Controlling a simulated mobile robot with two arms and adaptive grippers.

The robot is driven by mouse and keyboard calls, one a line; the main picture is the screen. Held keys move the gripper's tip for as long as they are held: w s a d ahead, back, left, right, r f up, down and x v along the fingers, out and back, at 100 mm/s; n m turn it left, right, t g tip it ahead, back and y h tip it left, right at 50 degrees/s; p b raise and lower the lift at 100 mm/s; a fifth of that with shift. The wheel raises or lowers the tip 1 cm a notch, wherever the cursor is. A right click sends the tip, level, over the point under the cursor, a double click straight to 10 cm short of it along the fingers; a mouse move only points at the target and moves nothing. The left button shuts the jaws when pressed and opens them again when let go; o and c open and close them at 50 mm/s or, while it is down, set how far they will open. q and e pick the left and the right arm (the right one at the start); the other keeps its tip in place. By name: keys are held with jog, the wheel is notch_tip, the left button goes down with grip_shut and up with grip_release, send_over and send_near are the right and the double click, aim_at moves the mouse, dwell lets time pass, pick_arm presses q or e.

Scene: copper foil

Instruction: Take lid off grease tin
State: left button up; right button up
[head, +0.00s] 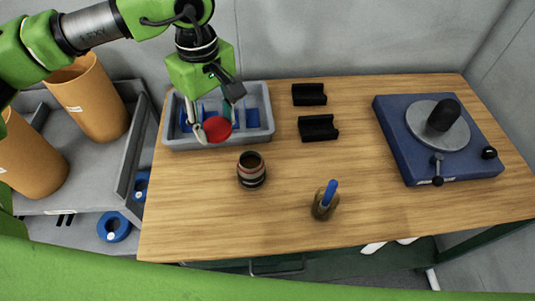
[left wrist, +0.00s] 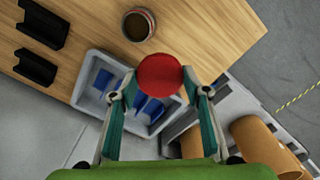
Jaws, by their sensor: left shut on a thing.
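The grease tin (head: 252,171) stands upright and open on the wooden table; its dark inside shows in the left wrist view (left wrist: 138,25). The red lid (head: 217,129) is off the tin, held in the air by my left gripper (head: 213,118). In the left wrist view the round lid (left wrist: 160,75) sits between the two fingertips of my left gripper (left wrist: 160,90). The lid is up and to the left of the tin in the head view, in front of the grey tray (head: 180,144). My right gripper is not in view.
The tray holds several blue pieces. Two black holders (head: 318,128) stand right of it. A blue turntable device (head: 398,150) is at the right. A small pot with a blue handle (head: 325,200) stands near the front edge. Orange cylinders (head: 88,98) stand on the grey cart at left.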

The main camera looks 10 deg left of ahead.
pick_arm(q)
jog(key=w+d+f+n+b, duration=0.1)
jog(key=w+d+f+n, duration=0.15)
jog(key=n, duration=0.55)
jog(key=n+b, duration=0.4)
jog(key=n, duration=2.3)
send_over(288, 170)
notch_tip(288, 170, down, 8)
notch_tip(288, 170, down, 9)
jog(key=shift+a+r+p, duration=0.1)
jog(key=shift+r+p, duration=0.05)
jog(key=shift+p, duration=1.1)
jog(key=shift+f, duration=0.25)
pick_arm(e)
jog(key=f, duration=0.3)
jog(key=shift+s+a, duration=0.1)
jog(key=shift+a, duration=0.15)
pick_arm(q)
jog(key=shift+f, duration=0.1)
